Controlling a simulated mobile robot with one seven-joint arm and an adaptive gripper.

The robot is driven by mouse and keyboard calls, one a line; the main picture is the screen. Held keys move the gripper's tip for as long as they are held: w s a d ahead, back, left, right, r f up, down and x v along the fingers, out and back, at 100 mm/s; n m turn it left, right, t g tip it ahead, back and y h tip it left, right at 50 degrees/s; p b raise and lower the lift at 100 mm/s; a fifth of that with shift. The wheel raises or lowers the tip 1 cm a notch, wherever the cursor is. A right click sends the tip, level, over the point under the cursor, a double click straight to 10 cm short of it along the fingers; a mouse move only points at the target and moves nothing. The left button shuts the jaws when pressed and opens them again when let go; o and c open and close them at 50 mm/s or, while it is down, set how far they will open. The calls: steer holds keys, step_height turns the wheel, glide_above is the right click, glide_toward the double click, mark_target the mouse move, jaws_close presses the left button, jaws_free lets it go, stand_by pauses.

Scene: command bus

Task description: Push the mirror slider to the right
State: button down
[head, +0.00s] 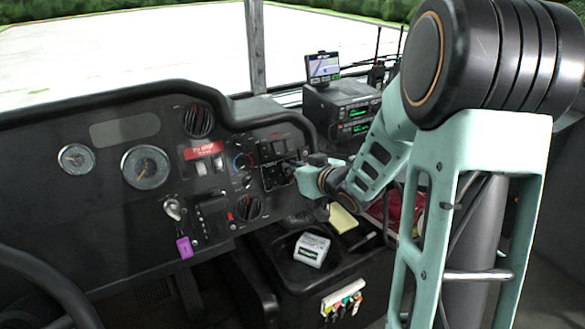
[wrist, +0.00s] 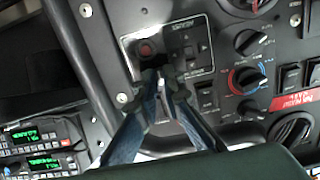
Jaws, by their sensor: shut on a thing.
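The mirror control panel (wrist: 201,73) is a small black plate with a pale outline, arrow marks and a round knob with a red centre (wrist: 147,49). It also shows in the head view (head: 274,178), partly behind my gripper. My gripper (wrist: 162,72) reaches the panel just beside the red-centred knob, its fingertips close together. The mirror slider itself is hidden at the fingertips, and the fingers are shut on it there. In the head view my gripper (head: 294,168) comes in from the right and touches or nearly touches the panel.
Heater knobs (wrist: 246,79) and rocker switches sit beside the panel. Radios (head: 350,118) and a lit screen (head: 323,66) stand to the right. Below are a white device (head: 312,249) and a yellow pad (head: 342,220). The steering wheel (head: 50,285) is far left.

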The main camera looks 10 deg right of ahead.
steer(key=shift+w+d+p, duration=0.2)
steer(key=shift+d+p, duration=0.2)
steer(key=shift+d, duration=0.15)
steer(key=shift+w+d+p, duration=0.15)
steer(key=shift+d+p, duration=0.25)
steer(key=shift+d, duration=0.15)
steer(key=c, duration=2)
jaws_free()
steer(key=shift+d, duration=0.1)
steer(key=shift+c, duration=0.2)
steer(key=v, duration=1.2)
